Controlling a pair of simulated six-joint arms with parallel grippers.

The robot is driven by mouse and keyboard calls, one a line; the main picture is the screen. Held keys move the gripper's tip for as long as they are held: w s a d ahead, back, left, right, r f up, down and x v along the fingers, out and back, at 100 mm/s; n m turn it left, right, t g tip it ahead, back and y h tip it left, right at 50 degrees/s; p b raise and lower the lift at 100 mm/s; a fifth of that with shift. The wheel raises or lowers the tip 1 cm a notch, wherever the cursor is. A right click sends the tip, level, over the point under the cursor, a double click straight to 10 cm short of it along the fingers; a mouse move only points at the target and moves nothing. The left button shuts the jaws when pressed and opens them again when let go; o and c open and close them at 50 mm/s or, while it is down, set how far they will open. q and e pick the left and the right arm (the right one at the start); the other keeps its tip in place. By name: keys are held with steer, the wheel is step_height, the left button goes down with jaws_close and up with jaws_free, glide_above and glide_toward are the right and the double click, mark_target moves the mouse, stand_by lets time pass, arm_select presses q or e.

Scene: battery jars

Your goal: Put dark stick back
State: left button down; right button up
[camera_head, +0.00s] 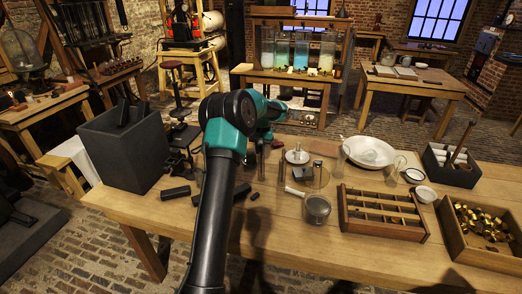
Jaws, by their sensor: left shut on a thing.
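My left gripper (263,146) is above the back of the wooden table, partly hidden by my own arm. It is shut on a dark, narrow thing that hangs down below it, apparently a dark stick (261,168). Whether its lower end touches the table cannot be told. A dark grey open box (110,155) stands at the table's left end with black sticks (123,112) upright in it. Another dark stick (176,193) lies on the table in front of this box. Short dark pieces (243,191) lie near my arm. My right gripper is not in view.
Right of my arm are a glass jar (317,207), a divided wooden tray (383,229), a white bowl (370,152) and a crate of brass parts (450,235). A dark box of white rods (452,176) stands at the right. The front middle of the table (290,262) is clear.

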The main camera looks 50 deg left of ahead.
arm_select(q)
steer(key=shift+f, duration=0.1)
steer(key=c, duration=1.6)
jaws_free()
steer(key=o, duration=0.5)
steer(key=r, duration=0.8)
steer(key=w+r, duration=0.1)
steer(key=r, duration=0.3)
steer(key=shift+w+a, duration=0.1)
steer(key=shift+a, duration=0.3)
